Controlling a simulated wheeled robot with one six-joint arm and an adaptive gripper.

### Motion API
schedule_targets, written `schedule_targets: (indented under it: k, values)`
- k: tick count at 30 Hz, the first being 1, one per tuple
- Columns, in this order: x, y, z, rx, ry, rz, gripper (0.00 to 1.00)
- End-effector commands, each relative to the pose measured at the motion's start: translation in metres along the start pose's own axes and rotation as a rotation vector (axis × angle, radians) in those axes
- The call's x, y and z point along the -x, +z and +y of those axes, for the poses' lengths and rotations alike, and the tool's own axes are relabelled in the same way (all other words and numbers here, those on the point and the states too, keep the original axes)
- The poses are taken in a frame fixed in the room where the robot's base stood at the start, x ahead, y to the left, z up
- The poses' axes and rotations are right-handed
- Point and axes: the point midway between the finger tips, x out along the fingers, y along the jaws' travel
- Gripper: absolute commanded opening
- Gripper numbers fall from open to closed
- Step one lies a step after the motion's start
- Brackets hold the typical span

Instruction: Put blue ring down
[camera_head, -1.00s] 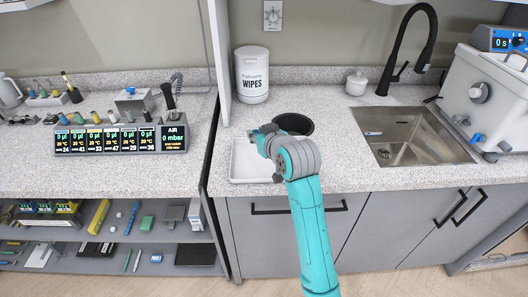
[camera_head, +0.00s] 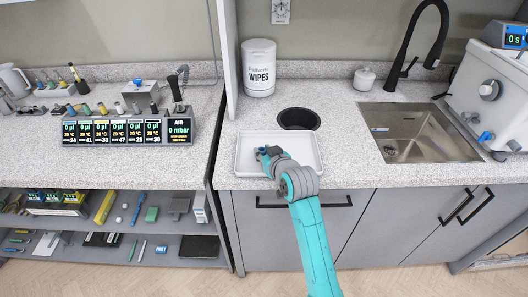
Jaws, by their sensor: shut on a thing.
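My gripper (camera_head: 264,153) is over the left part of a white tray (camera_head: 308,145) on the speckled counter. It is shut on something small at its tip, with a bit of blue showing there. This fits the blue ring, but its shape is mostly hidden by the fingers and too small to make out. I cannot tell whether it touches the tray floor. The visible rest of the tray looks empty.
A round black opening (camera_head: 299,119) is just behind the tray. A wipes tub (camera_head: 259,68) stands at the back. A sink (camera_head: 420,132) with a black tap (camera_head: 415,45) is to the right. A vertical white panel edge (camera_head: 230,55) rises to the left.

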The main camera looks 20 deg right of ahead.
Motion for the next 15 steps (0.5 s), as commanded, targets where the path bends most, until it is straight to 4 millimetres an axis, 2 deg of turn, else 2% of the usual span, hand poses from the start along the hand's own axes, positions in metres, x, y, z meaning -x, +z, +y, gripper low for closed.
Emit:
schedule_targets:
  k: [5,6,8,15]
  values:
    - [-0.0010,0.0029,0.0000,0.000,0.000,-0.001,0.00]
    - [-0.0008,0.0023,0.0000,0.000,0.000,-0.001,0.37]
    - [-0.0008,0.0022,0.0000,0.000,0.000,-0.001,0.52]
    - [-0.0008,0.0021,0.0000,0.000,0.000,-0.001,0.52]
